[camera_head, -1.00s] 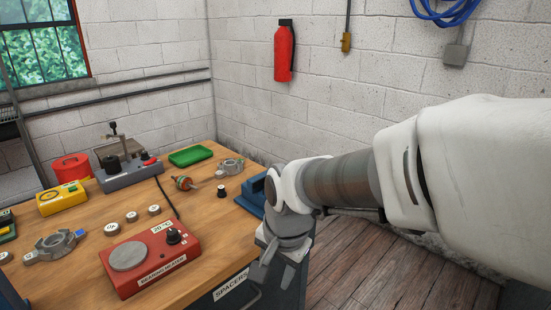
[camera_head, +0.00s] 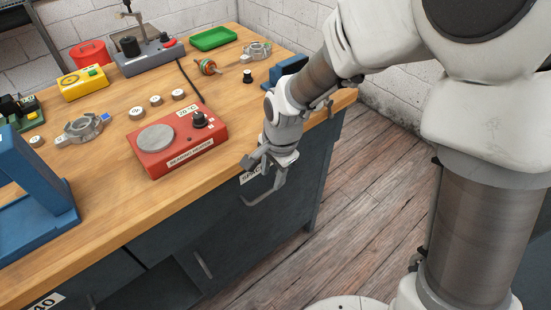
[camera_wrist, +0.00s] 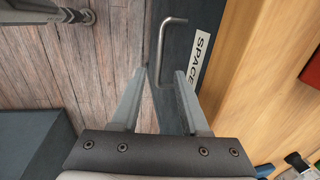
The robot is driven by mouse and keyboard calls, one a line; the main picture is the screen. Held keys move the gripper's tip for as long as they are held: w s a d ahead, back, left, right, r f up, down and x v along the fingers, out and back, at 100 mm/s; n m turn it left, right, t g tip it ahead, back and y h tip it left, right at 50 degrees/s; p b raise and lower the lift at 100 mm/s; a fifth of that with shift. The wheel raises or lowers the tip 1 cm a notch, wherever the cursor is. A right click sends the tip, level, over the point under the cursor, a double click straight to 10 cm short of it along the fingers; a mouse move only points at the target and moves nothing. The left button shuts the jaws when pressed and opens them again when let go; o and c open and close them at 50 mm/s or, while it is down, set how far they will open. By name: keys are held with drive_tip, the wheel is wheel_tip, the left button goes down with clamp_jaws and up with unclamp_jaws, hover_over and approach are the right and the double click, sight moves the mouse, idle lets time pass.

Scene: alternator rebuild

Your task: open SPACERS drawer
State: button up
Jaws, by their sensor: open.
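The SPACERS drawer is a dark panel just under the bench top, and it looks shut. In the wrist view its white label (camera_wrist: 200,62) reads "SPACE", with the rest out of sight. In the head view my gripper (camera_head: 264,178) is in front of the drawer and partly covers the label (camera_head: 250,175). In the wrist view my gripper (camera_wrist: 160,76) is open, one finger on each side of the handle's near end, with nothing held.
The wooden bench top (camera_head: 110,215) is above the drawer. On it are a red bearing heater (camera_head: 178,142), a blue frame (camera_head: 35,190) and several small parts. A cabinet door handle (camera_head: 203,264) sits lower. Wooden floor (camera_head: 350,200) is clear to the right.

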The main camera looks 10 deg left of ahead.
sight(268, 191)
drive_tip(key=f, duration=0.2)
drive_tip(key=f+b, duration=0.1)
drive_tip(key=f, duration=0.1)
drive_tip(key=a+f, duration=0.1)
drive_tip(key=f, duration=0.1)
drive_tip(key=shift+w+f, duration=0.3)
drive_tip(key=shift+w, duration=0.1)
clamp_jaws()
idle(1.0)
